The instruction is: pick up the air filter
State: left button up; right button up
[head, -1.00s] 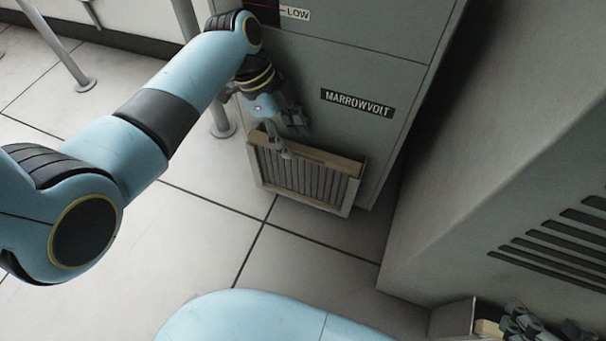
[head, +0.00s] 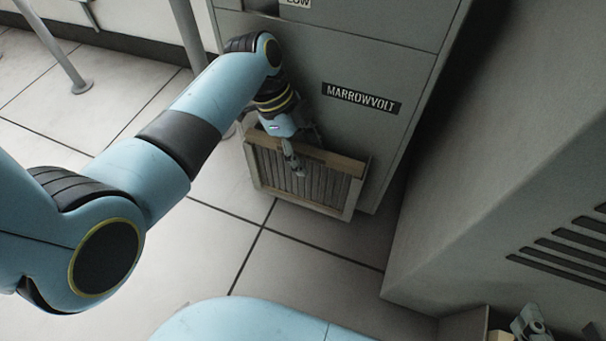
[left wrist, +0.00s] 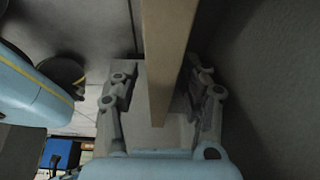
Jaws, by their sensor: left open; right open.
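The air filter (head: 315,183) is a flat pleated panel with a pale tan frame. It stands on edge on the floor, leaning at the base of the grey cabinet. My left gripper (head: 296,165) is at the filter's top edge, with one finger in front of the pleats. In the left wrist view the filter's tan top edge (left wrist: 164,60) runs between the two open fingers of my left gripper (left wrist: 162,95), with a gap on each side. My right gripper (head: 528,325) is open at the bottom right, partly cut off by the picture's edge.
The grey cabinet (head: 345,140) with a MARROWVOLT label (head: 361,98) rises behind the filter. A large grey housing (head: 480,190) with vent slots stands to the right. Metal legs (head: 66,75) stand at the upper left. The tiled floor (head: 200,250) in front is clear.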

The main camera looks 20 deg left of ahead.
pick_arm(q)
jog(key=shift+f, duration=0.15)
dwell(0.3)
grip_shut()
